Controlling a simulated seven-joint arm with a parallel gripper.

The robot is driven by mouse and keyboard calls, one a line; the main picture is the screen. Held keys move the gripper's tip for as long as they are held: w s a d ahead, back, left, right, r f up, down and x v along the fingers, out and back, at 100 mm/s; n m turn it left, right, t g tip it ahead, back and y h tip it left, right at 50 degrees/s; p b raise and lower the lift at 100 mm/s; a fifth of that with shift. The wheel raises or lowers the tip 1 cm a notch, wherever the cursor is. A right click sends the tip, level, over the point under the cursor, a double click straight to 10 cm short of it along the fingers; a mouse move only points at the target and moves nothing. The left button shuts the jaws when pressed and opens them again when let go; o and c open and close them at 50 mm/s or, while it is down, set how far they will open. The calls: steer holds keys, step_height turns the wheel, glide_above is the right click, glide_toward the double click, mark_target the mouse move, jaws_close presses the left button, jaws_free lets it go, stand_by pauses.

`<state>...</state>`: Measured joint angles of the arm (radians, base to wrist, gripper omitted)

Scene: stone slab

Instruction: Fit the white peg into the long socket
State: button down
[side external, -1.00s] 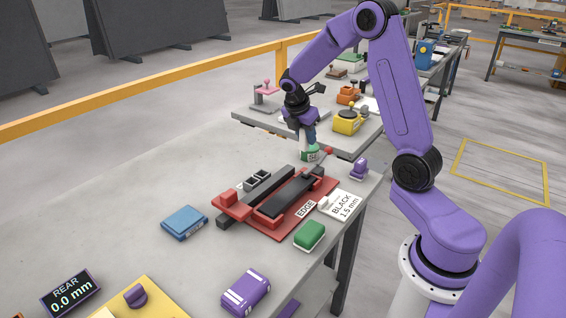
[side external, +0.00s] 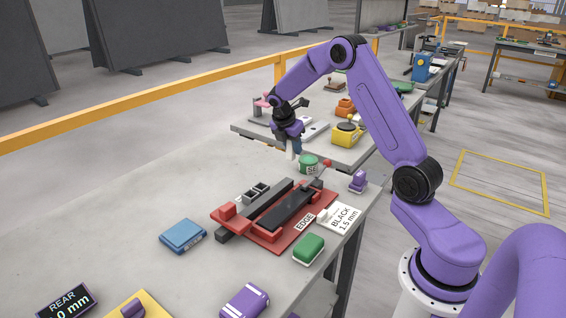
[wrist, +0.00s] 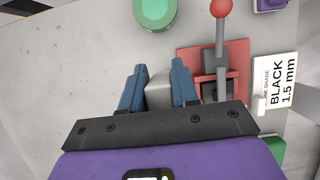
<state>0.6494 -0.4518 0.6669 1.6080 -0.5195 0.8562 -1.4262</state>
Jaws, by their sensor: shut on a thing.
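My gripper (side external: 294,143) is above the far part of the slab. Its blue fingers are shut on the white peg (side external: 296,152), which hangs upright below them. The wrist view shows the pale peg (wrist: 158,92) between the two fingers. A red fixture plate (side external: 322,186) carrying dark bars lies in front of the gripper. I cannot tell which opening is the long socket. The peg is apart from the fixture.
A green round container (side external: 308,163) stands just right of the peg. A red-knobbed lever (side external: 326,165) rises at the fixture's far end. A blue box (side external: 183,236), a green box (side external: 308,249), a purple item (side external: 358,182) and a label card (side external: 342,217) lie around it.

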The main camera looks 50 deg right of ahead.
steer(key=w+f, duration=0.1)
steer(key=f, duration=0.1)
steer(key=w+d+f, duration=0.1)
steer(key=w+f, duration=0.1)
steer(key=w+d+f, duration=0.1)
steer(key=w+f, duration=0.1)
steer(key=shift+w+d, duration=0.2)
steer(key=shift+d, duration=0.05)
steer(key=shift+w+d+f, duration=0.1)
steer(key=shift+w+f, duration=0.05)
steer(key=shift+f, duration=0.7)
steer(key=shift+w+f, duration=0.1)
steer(key=shift+f, duration=0.7)
steer(key=shift+f, duration=0.2)
steer(key=c, duration=0.8)
jaws_free()
steer(key=shift+c, duration=0.2)
